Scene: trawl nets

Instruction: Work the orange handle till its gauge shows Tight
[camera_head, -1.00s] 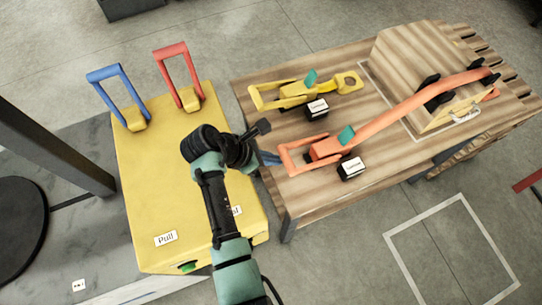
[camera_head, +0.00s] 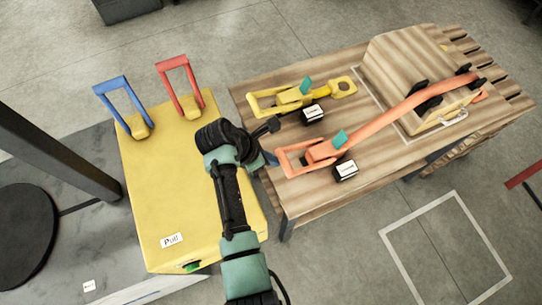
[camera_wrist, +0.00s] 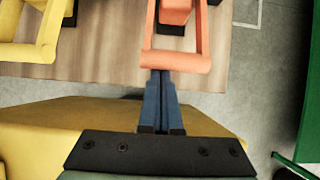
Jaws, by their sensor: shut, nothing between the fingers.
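The orange handle (camera_head: 283,163) is a rectangular loop at the left end of an orange ratchet and strap (camera_head: 400,111) on the wooden table. In the wrist view the handle's near bar (camera_wrist: 176,62) lies across the top centre. My gripper (camera_head: 270,158) is at the table's left edge, beside that bar. In the wrist view its blue fingers (camera_wrist: 160,82) are together and empty, with their tips at or just under the bar; I cannot tell whether they touch. The gauge (camera_head: 346,170) is a black box with a white label beside the orange ratchet. Its text is too small to read.
A yellow ratchet (camera_head: 290,97) with its own gauge (camera_head: 312,114) lies behind. The strap crosses a wooden crate (camera_head: 400,65). A yellow cabinet (camera_head: 165,195) with a blue handle (camera_head: 122,103) and a red handle (camera_head: 178,85) stands left. Open floor lies in front of the table.

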